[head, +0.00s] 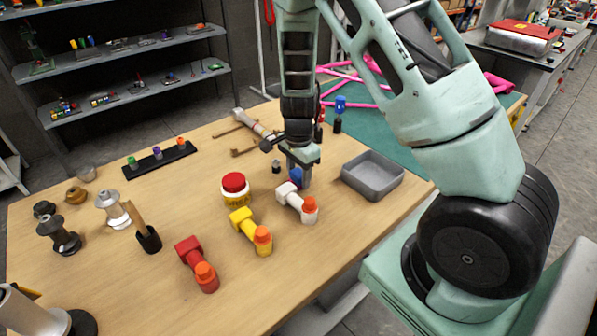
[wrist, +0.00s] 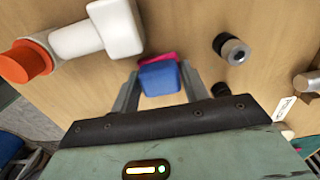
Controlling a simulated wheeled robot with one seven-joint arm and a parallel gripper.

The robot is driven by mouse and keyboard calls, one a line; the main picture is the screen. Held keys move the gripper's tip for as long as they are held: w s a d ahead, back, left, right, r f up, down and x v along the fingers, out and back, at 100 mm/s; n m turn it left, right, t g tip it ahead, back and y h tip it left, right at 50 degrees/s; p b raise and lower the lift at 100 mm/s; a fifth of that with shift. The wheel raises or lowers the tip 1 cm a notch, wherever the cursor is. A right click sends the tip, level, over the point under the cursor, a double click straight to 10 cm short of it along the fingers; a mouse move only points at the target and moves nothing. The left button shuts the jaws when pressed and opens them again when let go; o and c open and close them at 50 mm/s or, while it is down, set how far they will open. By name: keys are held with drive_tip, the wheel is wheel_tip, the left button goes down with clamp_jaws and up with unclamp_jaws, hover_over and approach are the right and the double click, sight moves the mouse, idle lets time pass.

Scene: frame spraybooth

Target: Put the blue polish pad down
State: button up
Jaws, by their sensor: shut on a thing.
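My gripper (head: 300,174) is above the wooden table, between the white bottle and the grey tray. It is shut on the blue polish pad (head: 296,174), a small blue block. The pad (wrist: 160,78) shows between the two fingers in the wrist view, with a pink-red part along its far edge. The fingers hide part of the pad in the head view. I cannot tell whether the pad touches the table (head: 130,270).
A grey tray (head: 372,178) is to the right. Yellow (head: 250,231) and red (head: 197,264) bottles and a red-lidded tub (head: 236,188) are to the left. A small dark cylinder (wrist: 232,49) is near.

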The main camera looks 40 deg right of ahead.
sight(299, 174)
drive_tip(key=o, duration=0.9)
drive_tip(key=shift+f+b, duration=0.25)
drive_tip(key=shift+b, duration=0.25)
wheel_tip(299, 174, up, 18)
drive_tip(key=s+a+n+y, duration=0.1)
drive_tip(key=s+a+n, duration=0.5)
drive_tip(key=a, duration=0.5)
drive_tip(key=s+a+n, duration=0.4)
drive_tip(key=s+n, duration=0.2)
drive_tip(key=s+a+n, duration=0.5)
drive_tip(key=s+n, duration=0.1)
drive_tip(key=n, duration=0.1)
drive_tip(key=s+a+n, duration=0.4)
drive_tip(key=s+n, duration=0.2)
drive_tip(key=shift+s+a+r+p, duration=0.15)
drive_tip(key=shift+r+p, duration=0.15)
drive_tip(key=shift+r, duration=0.1)
